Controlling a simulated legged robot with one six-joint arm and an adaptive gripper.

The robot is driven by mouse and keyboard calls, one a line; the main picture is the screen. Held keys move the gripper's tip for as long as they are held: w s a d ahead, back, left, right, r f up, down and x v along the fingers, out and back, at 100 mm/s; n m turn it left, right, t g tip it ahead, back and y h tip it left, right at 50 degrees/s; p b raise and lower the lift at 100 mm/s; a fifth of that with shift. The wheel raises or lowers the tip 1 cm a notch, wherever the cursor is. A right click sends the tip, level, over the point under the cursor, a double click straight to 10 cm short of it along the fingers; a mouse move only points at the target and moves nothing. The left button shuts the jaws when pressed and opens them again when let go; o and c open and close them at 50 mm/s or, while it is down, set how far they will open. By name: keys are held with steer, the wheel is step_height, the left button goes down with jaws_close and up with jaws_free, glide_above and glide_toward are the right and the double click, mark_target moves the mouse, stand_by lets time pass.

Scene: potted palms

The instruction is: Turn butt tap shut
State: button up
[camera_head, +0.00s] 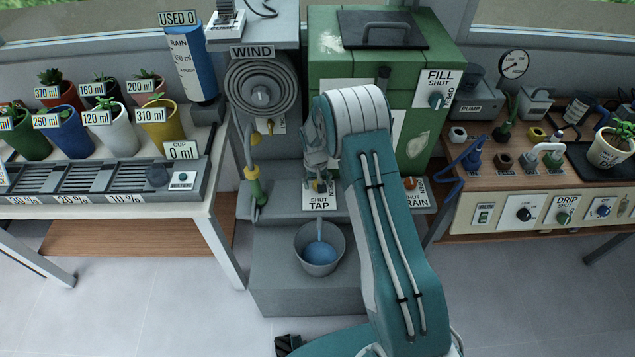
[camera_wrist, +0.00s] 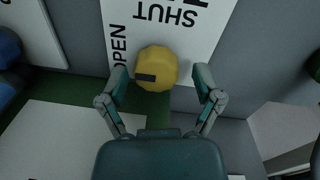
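The butt tap's yellow knob (camera_wrist: 157,66) is in the wrist view, in front of a white plate (camera_wrist: 205,30) lettered SHUT and OPEN. The knob's dark mark lies at its lower left, on the side of the word OPEN. My gripper (camera_wrist: 161,78) is open, with one finger on each side of the knob and gaps visible. In the head view, my gripper (camera_head: 320,170) is above the TAP plate (camera_head: 319,201), and my arm partly covers the area. A thin blue stream runs into a grey bucket (camera_head: 301,243) holding blue water.
A green water butt (camera_head: 335,70) with a FILL dial (camera_head: 436,100) stands behind my arm. A DRAIN plate (camera_head: 419,193) is right of the tap. A coiled hose (camera_head: 261,88) and yellow-green nozzle (camera_head: 254,188) are left. Benches with potted plants flank both sides.

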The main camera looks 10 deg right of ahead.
steer(key=shift+d, duration=0.15)
steer(key=c, duration=0.7)
steer(key=shift+s+n, duration=0.1)
steer(key=shift+n, duration=0.2)
steer(key=n, duration=0.3)
steer(key=shift+f+n, duration=0.1)
steer(key=shift+n, duration=0.2)
steer(key=n, duration=0.4)
steer(key=shift+s+n, duration=0.1)
steer(key=shift+n, duration=0.2)
steer(key=n, duration=0.4)
steer(key=shift+t, duration=0.3)
steer(key=shift+n+y, duration=0.3)
steer(key=shift+n, duration=2.2)
